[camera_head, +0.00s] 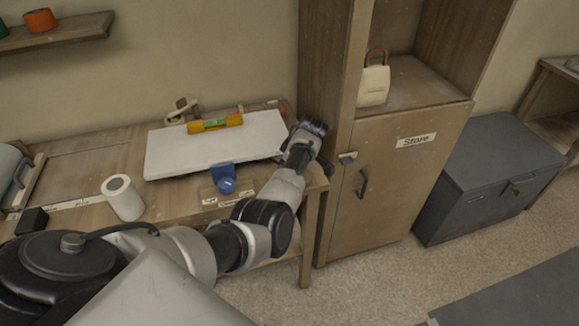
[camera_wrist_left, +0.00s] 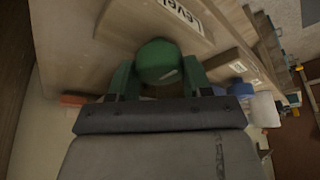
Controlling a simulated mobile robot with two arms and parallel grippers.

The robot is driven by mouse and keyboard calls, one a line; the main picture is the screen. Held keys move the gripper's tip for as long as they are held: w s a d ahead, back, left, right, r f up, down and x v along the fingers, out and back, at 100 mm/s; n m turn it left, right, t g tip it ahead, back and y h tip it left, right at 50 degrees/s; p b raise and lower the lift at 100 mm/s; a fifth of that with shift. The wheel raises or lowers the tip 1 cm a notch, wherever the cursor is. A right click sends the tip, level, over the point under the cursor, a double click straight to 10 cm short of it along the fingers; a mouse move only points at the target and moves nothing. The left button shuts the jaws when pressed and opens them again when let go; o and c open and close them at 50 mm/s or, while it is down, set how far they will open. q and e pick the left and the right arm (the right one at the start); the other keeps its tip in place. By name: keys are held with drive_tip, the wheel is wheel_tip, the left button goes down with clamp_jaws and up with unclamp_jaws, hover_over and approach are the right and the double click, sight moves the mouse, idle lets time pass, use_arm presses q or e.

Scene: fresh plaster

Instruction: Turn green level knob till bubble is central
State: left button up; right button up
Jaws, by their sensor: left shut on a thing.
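A round green knob (camera_wrist_left: 158,60) sits between the two fingers of my left gripper (camera_wrist_left: 157,76) in the left wrist view, and the gripper is shut on it. In the head view my left arm reaches to the right end of the bench; its wrist (camera_head: 307,137) hides the knob and the fingertips. A white board (camera_head: 180,152) lies on the bench. A yellow spirit level (camera_head: 214,123) with a green vial rests on the board's back part. The bubble is too small to make out. My right gripper is not in view.
A blue knob (camera_head: 224,180) on a blue bracket is at the board's front edge. A white roll (camera_head: 122,198) stands on the bench at left. A wooden cabinet (camera_head: 390,185) marked "Store" stands close right of my wrist. A "Level" label (camera_wrist_left: 180,14) shows beside the green knob.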

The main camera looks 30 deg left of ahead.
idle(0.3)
use_arm(q)
drive_tip(key=o, duration=0.6)
drive_tip(key=b+v, duration=0.1)
drive_tip(key=v, duration=0.9)
drive_tip(key=shift+d+r, duration=0.1)
drive_tip(key=shift+r, duration=0.25)
